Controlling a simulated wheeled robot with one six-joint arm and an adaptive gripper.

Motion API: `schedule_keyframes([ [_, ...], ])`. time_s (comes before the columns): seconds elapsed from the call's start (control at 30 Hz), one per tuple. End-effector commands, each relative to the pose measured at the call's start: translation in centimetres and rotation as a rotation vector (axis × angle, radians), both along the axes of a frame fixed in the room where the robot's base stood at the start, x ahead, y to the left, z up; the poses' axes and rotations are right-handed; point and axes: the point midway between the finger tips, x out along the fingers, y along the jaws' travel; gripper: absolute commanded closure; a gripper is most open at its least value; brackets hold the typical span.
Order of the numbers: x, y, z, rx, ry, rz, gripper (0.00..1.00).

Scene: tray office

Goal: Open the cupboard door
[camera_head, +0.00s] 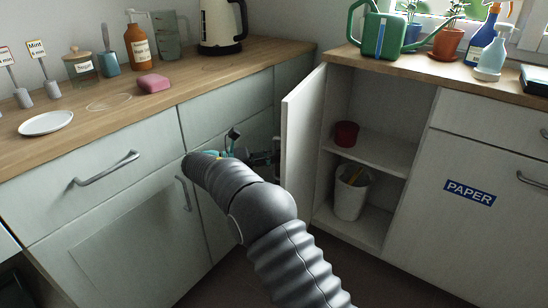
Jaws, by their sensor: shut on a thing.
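The cupboard door (303,140) is a pale panel that stands swung out from the left side of the open cupboard (378,150). Its inner side faces the cupboard opening. My gripper (267,157) is at the outer side of the door, near its free edge, at about mid height. My grey arm reaches up from the bottom and covers part of the view.
Inside the cupboard are a red pot (346,134) on the shelf and a white bin (351,193) below. Drawers and a closed door with a handle (183,194) stand left of my gripper. A PAPER-labelled door (469,193) is at right. Floor shows below the open door.

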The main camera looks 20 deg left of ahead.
Motion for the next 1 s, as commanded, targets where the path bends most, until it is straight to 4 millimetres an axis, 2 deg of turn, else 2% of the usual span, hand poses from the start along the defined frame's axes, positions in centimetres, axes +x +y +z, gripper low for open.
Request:
schedule_keyframes([
  [0.07, -0.1, 0.1, -0.1, -0.001, 0.002, 0.0, 1.0],
  [0.1, -0.1, 0.1, -0.1, -0.001, 0.002, 0.0, 0.87],
  [0.2, -0.1, 0.1, -0.1, -0.001, 0.002, 0.0, 0.63],
  [0.57, 0.0, -0.1, 0.3, 0.0, -0.001, -0.001, 0.63],
  [0.77, 0.0, 0.0, 2.9, 0.001, -0.003, 0.001, 0.63],
  [1.0, -0.1, 0.0, 7.5, 0.001, -0.006, 0.0, 0.63],
])
